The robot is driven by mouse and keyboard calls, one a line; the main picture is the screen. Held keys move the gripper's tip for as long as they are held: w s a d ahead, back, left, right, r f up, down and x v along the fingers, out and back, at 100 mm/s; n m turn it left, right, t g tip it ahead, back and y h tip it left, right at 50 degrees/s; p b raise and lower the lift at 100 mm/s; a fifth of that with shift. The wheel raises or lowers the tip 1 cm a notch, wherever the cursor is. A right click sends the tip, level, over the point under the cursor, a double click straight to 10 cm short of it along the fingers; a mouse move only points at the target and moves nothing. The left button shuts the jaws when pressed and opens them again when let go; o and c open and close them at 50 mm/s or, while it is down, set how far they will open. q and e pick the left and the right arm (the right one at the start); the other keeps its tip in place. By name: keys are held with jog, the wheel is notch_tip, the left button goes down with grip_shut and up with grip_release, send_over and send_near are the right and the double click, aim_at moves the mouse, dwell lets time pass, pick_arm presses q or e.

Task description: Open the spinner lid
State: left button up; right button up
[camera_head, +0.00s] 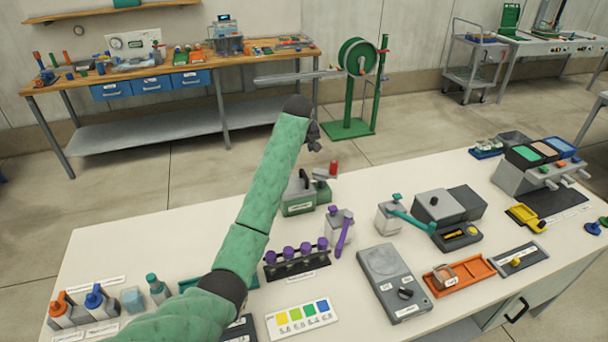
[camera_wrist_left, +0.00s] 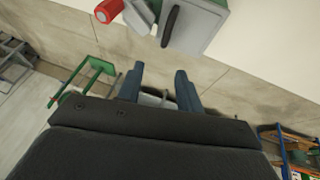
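A small green and grey box (camera_head: 300,203) with a black handle on its grey face stands at the table's back edge. In the left wrist view the grey face (camera_wrist_left: 205,32) and black handle (camera_wrist_left: 170,26) show beyond my fingertips. A red-ended grey part (camera_head: 333,168) sticks out beside it. Another grey unit (camera_head: 437,205) has a black knob on its flat top, which lies closed. I cannot tell for sure which one is the spinner. My left gripper (camera_head: 313,138) is open and empty behind the green and grey box, apart from it; its fingers (camera_wrist_left: 158,75) are spread.
Purple-topped vials in a black rack (camera_head: 297,262), a white dispenser with a purple lever (camera_head: 340,228), one with a teal lever (camera_head: 392,214) and a grey scale (camera_head: 395,285) crowd the table. The floor beyond the back edge is free up to the green reel stand (camera_head: 349,128).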

aim_at(304, 174)
jog(key=w+a+r+b, duration=0.3)
jog(key=w+r+b, duration=0.2)
jog(key=w+r, duration=0.25)
pick_arm(q)
jog(key=shift+s+f+p+x, duration=0.15)
jog(key=shift+s+p+x, duration=0.3)
jog(key=shift+x, duration=1.65)
jog(key=shift+s+f+p+x, duration=0.2)
jog(key=shift+p+x, duration=0.4)
jog(key=shift+x, duration=1.5)
jog(key=shift+s+f+p+x, duration=0.1)
jog(key=shift+s+p+x, duration=0.35)
jog(key=shift+x, duration=1.6)
pick_arm(e)
jog(key=shift+s+d+f, duration=0.35)
jog(key=shift+s+f, duration=0.05)
jog(key=shift+f, duration=0.45)
jog(key=shift+s+d+f, duration=0.35)
jog(key=shift+s+f, duration=0.1)
jog(key=shift+f, duration=0.35)
jog(key=shift+s+d+f, duration=0.35)
jog(key=shift+s+f, duration=0.05)
jog(key=shift+f, duration=0.45)
pick_arm(q)
jog(key=shift+w+a, duration=0.1)
grip_shut()
